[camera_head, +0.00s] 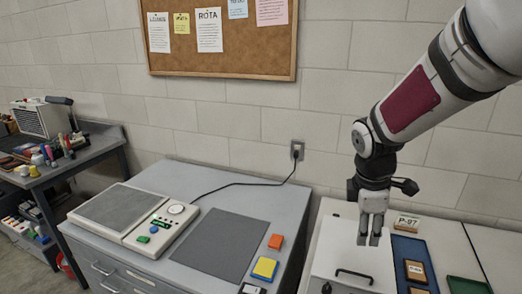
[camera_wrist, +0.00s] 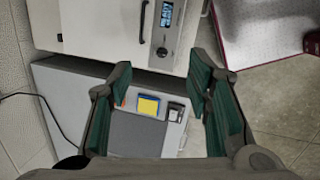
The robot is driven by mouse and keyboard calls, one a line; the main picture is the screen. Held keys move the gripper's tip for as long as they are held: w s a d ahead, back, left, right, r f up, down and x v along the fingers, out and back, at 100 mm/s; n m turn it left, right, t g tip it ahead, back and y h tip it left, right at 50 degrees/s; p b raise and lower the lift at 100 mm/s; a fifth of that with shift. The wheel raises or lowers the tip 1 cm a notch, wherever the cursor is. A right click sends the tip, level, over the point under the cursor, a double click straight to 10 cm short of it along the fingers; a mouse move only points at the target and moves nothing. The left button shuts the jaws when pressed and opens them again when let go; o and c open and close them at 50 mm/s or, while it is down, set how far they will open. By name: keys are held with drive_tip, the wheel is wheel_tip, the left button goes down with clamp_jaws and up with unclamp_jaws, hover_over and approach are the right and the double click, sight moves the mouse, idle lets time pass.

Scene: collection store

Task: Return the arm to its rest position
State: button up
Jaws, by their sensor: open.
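My gripper (camera_head: 370,241) hangs with its fingers pointing down at the right of the head view, in front of the wall. It appears above a white box-shaped unit (camera_head: 338,258) with a black handle. In the wrist view my gripper (camera_wrist: 162,66) has its two green-padded fingers spread apart with nothing between them. The arm comes in from the upper right, with a dark red panel on one link. The height of the fingertips above the white unit is hard to tell.
A grey cabinet (camera_head: 290,205) holds a device (camera_head: 133,217), a dark mat (camera_head: 218,245), and orange (camera_head: 276,241) and yellow (camera_head: 265,268) blocks. A P-97 sign (camera_head: 406,223) and a blue tray (camera_head: 411,250) stand right of the white unit. A cluttered bench (camera_head: 75,160) is far left.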

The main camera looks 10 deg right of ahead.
drive_tip(key=s+a+r+m+t+y, duration=0.1)
drive_tip(key=s+a+r+m+t, duration=0.1)
drive_tip(key=s+a+r+m, duration=0.4)
drive_tip(key=s+a+r+m+t+y, duration=0.1)
drive_tip(key=s+a+r+m+t, duration=0.1)
drive_tip(key=s+a+r+m, duration=0.4)
drive_tip(key=s+m, duration=0.1)
drive_tip(key=s, duration=0.3)
drive_tip(key=shift+r+m, duration=0.3)
drive_tip(key=shift+r, duration=0.05)
